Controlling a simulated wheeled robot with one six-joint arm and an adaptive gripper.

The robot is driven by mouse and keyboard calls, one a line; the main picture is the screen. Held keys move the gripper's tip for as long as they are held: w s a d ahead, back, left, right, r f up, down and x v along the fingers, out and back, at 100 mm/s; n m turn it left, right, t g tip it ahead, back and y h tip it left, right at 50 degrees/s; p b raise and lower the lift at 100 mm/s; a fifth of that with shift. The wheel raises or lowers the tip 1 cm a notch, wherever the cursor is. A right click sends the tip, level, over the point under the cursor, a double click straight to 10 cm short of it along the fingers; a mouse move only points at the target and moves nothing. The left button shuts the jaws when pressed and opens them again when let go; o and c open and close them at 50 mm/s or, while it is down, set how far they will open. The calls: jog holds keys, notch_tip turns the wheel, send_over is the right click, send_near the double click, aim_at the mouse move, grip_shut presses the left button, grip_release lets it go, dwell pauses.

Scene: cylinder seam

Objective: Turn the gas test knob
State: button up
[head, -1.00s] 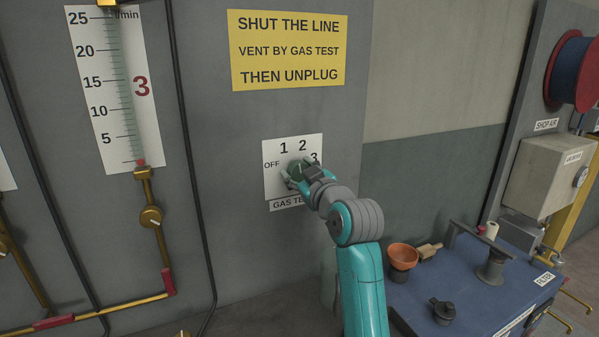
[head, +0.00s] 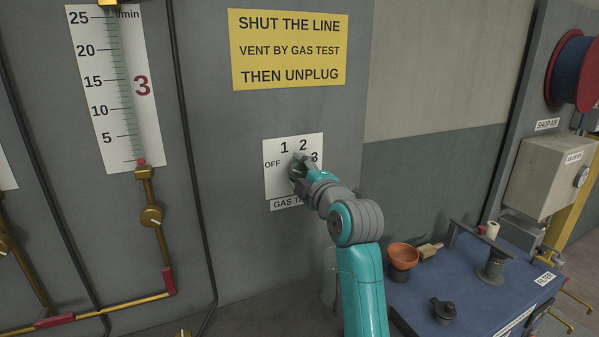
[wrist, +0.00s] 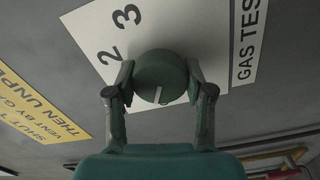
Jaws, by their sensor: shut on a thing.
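The gas test knob (wrist: 162,72) is a round dark green knob on a white dial plate (head: 273,184) marked OFF, 1, 2 and 3. My gripper (wrist: 160,80) is shut on it, one finger on each side, in the wrist view. The knob's white mark faces down in that view, toward my palm; the number beside it is out of view there. In the head view my gripper (head: 298,168) covers much of the knob (head: 296,171), so its mark cannot be read. It also partly covers the GAS TEST label (head: 284,204).
A yellow sign (head: 288,50) is above the dial. Left of it stands a flow gauge (head: 118,90) with a red bead at its bottom, and a brass valve (head: 151,217). A blue bench (head: 455,270) with an orange bowl (head: 403,256) stands at lower right.

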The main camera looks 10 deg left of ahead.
jog(key=shift+n, duration=1.2)
jog(key=shift+f, duration=0.1)
jog(key=o, duration=1.2)
jog(key=v, duration=1.2)
